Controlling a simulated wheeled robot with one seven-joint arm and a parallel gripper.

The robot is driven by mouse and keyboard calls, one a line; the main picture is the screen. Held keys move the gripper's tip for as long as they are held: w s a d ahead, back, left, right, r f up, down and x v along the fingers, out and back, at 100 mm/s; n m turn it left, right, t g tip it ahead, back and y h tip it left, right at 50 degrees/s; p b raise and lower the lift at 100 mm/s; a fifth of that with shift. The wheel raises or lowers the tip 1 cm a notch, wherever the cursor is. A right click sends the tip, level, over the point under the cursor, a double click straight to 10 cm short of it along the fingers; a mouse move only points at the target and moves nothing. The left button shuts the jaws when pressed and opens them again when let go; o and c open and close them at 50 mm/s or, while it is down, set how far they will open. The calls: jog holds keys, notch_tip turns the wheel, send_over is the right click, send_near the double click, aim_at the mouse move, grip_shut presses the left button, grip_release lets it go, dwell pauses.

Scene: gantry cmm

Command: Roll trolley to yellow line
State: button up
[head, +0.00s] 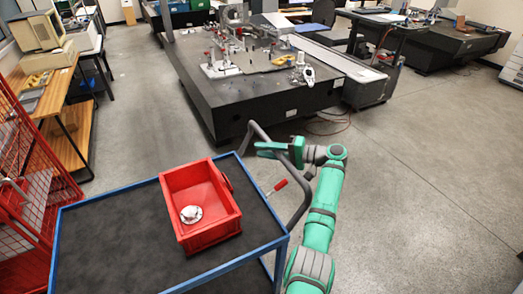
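The trolley (105,245) stands in front of me at the lower left, with a blue frame and a dark grey top. Its dark curved push handle (264,133) rises at the far right corner. My green gripper (262,150) is at the upper part of this handle, reaching in from the right. The fingers overlap the handle in the picture. I cannot tell whether they are closed around the bar or only beside it. No yellow line shows on the floor in this view.
A red bin (205,235) with a small white and silver item sits on the trolley. A red mesh rack (22,165) stands close on the left, and a wooden desk (60,90) behind it. A big black measuring table (240,105) blocks ahead. Grey floor (430,190) is open right.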

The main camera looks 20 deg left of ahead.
jog(key=shift+o, duration=0.5)
jog(key=shift+d, duration=0.25)
jog(key=d+r, duration=0.1)
jog(key=d, duration=1)
jog(key=shift+r, duration=0.25)
jog(key=shift+w, duration=0.1)
